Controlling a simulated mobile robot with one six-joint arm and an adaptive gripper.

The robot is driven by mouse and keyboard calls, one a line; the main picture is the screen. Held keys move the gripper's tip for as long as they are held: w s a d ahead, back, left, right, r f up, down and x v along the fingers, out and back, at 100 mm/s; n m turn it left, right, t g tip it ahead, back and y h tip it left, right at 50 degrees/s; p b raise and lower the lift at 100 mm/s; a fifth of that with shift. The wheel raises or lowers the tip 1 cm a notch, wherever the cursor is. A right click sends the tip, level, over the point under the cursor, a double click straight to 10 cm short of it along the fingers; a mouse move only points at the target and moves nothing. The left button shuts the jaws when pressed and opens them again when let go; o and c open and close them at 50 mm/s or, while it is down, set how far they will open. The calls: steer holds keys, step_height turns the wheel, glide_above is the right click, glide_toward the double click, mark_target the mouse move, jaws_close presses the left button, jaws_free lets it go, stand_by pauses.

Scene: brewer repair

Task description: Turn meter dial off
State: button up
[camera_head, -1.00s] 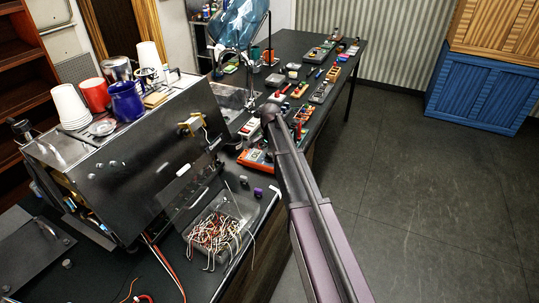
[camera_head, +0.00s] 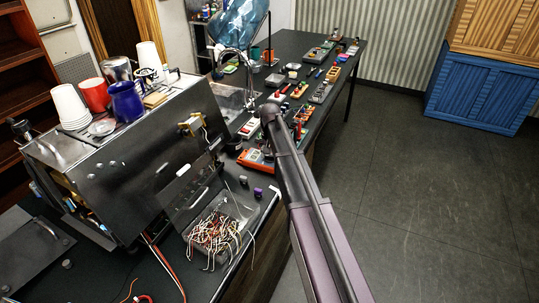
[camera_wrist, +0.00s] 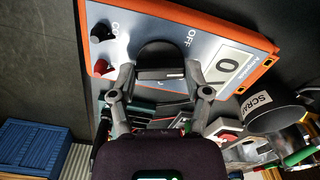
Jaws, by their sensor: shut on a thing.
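The fingers partly cover the lower face, and which mark the dial points to is unclear. In the head view the orange meter (camera_head: 256,160) lies on the bench beside my arm, which hides the gripper there.
A black SCRAP cup (camera_wrist: 272,108) stands close beside the meter. Red (camera_wrist: 103,68) and black (camera_wrist: 101,33) knobs or plugs are on its face. The brewer (camera_head: 130,150) and a clear bin of wires (camera_head: 222,228) are at left. Several other meters lie farther along the bench.

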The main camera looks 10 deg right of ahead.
steer(key=n, duration=0.4)
steer(key=shift+s+d+n, duration=0.1)
steer(key=shift+d+n, duration=0.05)
steer(key=shift+n, duration=0.15)
steer(key=n, duration=0.3)
steer(key=shift+n, duration=0.4)
steer(key=o, duration=1.2)
steer(key=shift+c, duration=0.2)
